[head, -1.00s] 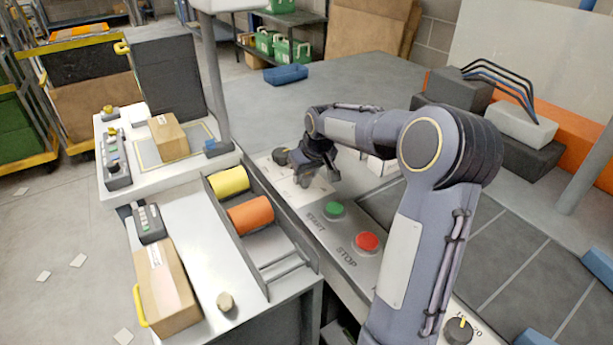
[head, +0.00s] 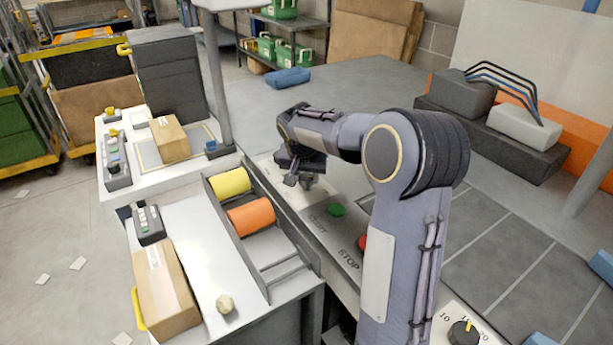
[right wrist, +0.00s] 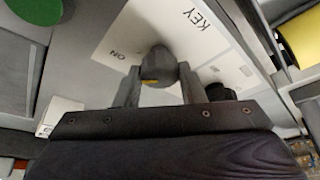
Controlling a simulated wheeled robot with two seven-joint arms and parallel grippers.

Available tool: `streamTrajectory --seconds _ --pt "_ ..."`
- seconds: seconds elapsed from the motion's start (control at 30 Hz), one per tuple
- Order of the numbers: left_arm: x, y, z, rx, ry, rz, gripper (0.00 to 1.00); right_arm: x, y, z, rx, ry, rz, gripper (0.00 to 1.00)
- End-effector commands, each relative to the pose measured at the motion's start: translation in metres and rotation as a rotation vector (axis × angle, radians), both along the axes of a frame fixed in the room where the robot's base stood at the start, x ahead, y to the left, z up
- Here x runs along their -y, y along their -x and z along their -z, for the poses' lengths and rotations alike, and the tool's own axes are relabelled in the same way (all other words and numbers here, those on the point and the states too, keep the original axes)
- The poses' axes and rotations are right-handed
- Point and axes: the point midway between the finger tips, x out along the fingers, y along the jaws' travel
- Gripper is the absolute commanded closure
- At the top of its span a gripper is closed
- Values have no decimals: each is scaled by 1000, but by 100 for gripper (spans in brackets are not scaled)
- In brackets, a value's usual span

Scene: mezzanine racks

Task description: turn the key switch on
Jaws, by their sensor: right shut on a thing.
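The key switch knob (right wrist: 159,64) is a grey rounded knob with a yellow mark, on a white plate (right wrist: 118,42) lettered KEY and ON. My right gripper (right wrist: 160,84) has one finger on each side of the knob and is shut on it. In the head view my right gripper (head: 304,180) is down at the panel, left of the green START button (head: 337,209). The knob is hard to make out there behind the gripper. The exact angle of the key is unclear. My left gripper is not in view.
The red STOP button (head: 362,244) is partly hidden by my right arm. A rotary dial (head: 463,333) is at the lower right. Yellow (head: 230,182) and orange (head: 250,216) rolls lie in a tray left of the panel. A cardboard box (head: 165,290) stands at the lower left.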

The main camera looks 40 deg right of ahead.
Motion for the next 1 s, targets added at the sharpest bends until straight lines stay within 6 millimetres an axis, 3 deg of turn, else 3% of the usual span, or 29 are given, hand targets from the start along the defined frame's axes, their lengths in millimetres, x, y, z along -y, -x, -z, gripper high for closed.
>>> streamTrajectory --seconds 0.6,0.63,0.77,1.0 --pt "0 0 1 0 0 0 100 0 0 0 0 -1 41 87" --pt "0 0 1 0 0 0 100 0 0 0 0 -1 41 60" --pt "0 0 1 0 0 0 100 0 0 0 0 -1 40 43" --pt "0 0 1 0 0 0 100 0 0 0 0 -1 39 43"
